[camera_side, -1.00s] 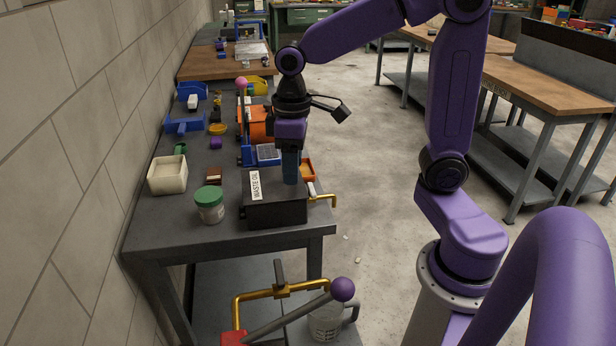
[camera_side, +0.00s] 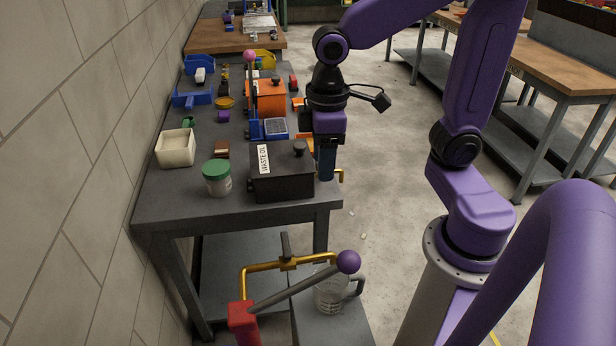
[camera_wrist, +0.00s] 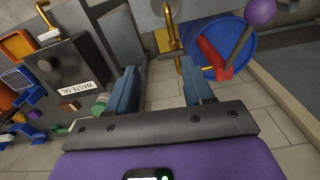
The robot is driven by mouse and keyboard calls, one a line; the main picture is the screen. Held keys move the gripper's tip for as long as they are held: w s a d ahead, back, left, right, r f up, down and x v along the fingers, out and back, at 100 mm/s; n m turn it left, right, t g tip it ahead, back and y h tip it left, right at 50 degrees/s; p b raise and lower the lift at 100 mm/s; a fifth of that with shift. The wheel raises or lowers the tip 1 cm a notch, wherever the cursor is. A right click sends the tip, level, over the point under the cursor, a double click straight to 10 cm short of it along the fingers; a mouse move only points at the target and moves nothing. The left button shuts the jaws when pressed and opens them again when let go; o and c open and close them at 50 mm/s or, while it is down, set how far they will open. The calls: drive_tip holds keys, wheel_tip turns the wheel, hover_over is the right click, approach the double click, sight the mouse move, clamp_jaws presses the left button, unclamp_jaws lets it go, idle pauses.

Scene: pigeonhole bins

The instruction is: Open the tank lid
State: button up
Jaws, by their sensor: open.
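The tank is a black box (camera_side: 282,187) with a white WASTE OIL label, near the front right corner of the grey bench. Its dark lid (camera_side: 280,156) lies flat on top and looks closed. A black knob (camera_side: 299,147) stands on the lid. The tank also shows at the left of the wrist view (camera_wrist: 72,60), with its label towards me. My gripper (camera_side: 326,178) points down just right of the tank, apart from the knob. In the wrist view its two blue fingers (camera_wrist: 158,80) are spread with nothing held between them.
A green-capped jar (camera_side: 217,180) stands left of the tank, with a cream bin (camera_side: 176,149) behind it. A lever with a purple ball (camera_side: 348,262) is in front of the bench.

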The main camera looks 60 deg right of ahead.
drive_tip(key=shift+o, duration=1.2)
drive_tip(key=s+f+n, duration=0.2)
drive_tip(key=s+n, duration=0.2)
drive_tip(key=s, duration=0.7)
drive_tip(key=shift+s+d+f, duration=0.15)
drive_tip(key=shift+d+f, duration=0.2)
drive_tip(key=w+r+m, duration=0.2)
drive_tip(key=w+m, duration=0.2)
drive_tip(key=w, duration=0.7)
wheel_tip(320, 180, up, 3)
drive_tip(key=m, duration=1)
hover_over(300, 145)
wheel_tip(300, 145, down, 18)
drive_tip(key=shift+r, duration=0.2)
clamp_jaws()
